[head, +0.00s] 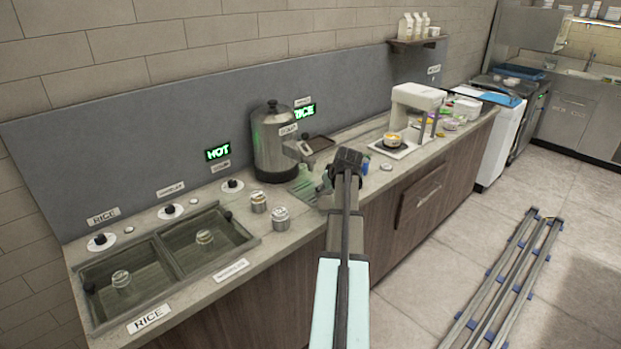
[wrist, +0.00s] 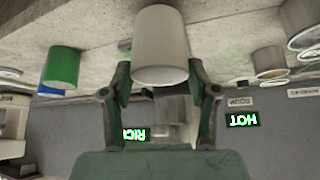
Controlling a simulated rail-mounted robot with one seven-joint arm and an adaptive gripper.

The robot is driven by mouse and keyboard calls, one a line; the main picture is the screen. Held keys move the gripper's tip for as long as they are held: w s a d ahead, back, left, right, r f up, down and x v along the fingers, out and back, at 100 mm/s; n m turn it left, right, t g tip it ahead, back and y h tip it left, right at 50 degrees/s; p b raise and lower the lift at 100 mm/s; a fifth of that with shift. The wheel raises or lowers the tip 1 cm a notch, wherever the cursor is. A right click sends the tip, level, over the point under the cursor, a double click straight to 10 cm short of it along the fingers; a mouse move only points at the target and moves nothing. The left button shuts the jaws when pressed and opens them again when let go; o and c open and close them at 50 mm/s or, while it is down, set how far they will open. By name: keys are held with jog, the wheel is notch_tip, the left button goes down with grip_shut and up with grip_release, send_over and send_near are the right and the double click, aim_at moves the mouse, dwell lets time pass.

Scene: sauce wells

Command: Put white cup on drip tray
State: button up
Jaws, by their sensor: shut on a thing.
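The white cup (wrist: 160,45) is between the two fingers of my gripper (wrist: 160,72) in the wrist view, with a finger against each side. My gripper is shut on it. The wrist picture is upside down, and the cup hangs near the pale counter in it. In the head view my arm reaches over the counter's front edge, near the steel urn (head: 275,142); I cannot make out the white cup there.
A green cup (wrist: 62,68) stands to one side in the wrist view. Two metal tins (head: 280,217) stand left of my gripper, near the sunken wells (head: 205,240). A white machine (head: 415,100) with a bowl (head: 392,140) stands farther right.

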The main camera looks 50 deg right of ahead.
jog(key=w+d, duration=0.1)
jog(key=w, duration=0.1)
jog(key=w+d+p, duration=0.1)
jog(key=w, duration=0.1)
jog(key=w+d, duration=0.1)
jog(key=w, duration=0.1)
jog(key=shift+w+d+p, duration=0.25)
jog(key=shift+w+p, duration=0.05)
jog(key=shift+p, duration=0.05)
jog(key=w, duration=0.1)
jog(key=w+d+p, duration=0.1)
jog(key=w, duration=0.1)
jog(key=w+d, duration=0.1)
jog(key=shift+w+d+r+p, duration=0.15)
jog(key=shift+p, duration=0.2)
jog(key=shift+w+f, duration=0.1)
jog(key=shift+f, duration=0.2)
jog(key=shift+f+p, duration=0.35)
jog(key=shift+f, duration=0.25)
jog(key=shift+f, duration=0.2)
jog(key=o, duration=1.2)
